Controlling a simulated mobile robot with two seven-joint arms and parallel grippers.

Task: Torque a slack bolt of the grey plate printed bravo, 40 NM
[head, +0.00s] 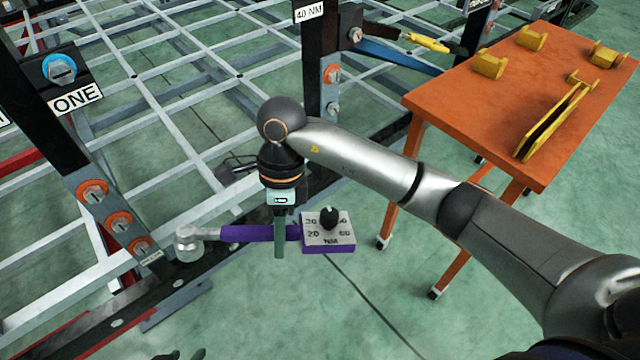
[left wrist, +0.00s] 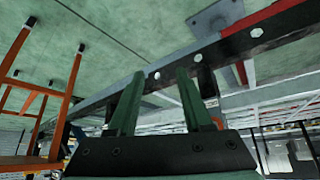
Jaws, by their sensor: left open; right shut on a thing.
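My right gripper (head: 280,236) is shut on the purple handle of a torque wrench (head: 245,233), between its head and its dial box. The box (head: 328,232) shows 20, 30, 60 and NM around a black knob; another number is partly hidden. The wrench's silver head (head: 188,243) is at the lower end of the left post, beside a small label (head: 151,257) too small to read. I cannot tell whether it touches a bolt. My left gripper (left wrist: 160,105) is open and empty in the left wrist view. I cannot read bravo on any plate.
Bolts with orange rings (head: 93,192) line the left post, below a blue-ringed bolt (head: 62,69) and a sign ending in ONE (head: 78,98). A 40 NM sign (head: 309,12) tops another post. An orange table (head: 440,95) with yellow parts stands right. The front floor is clear.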

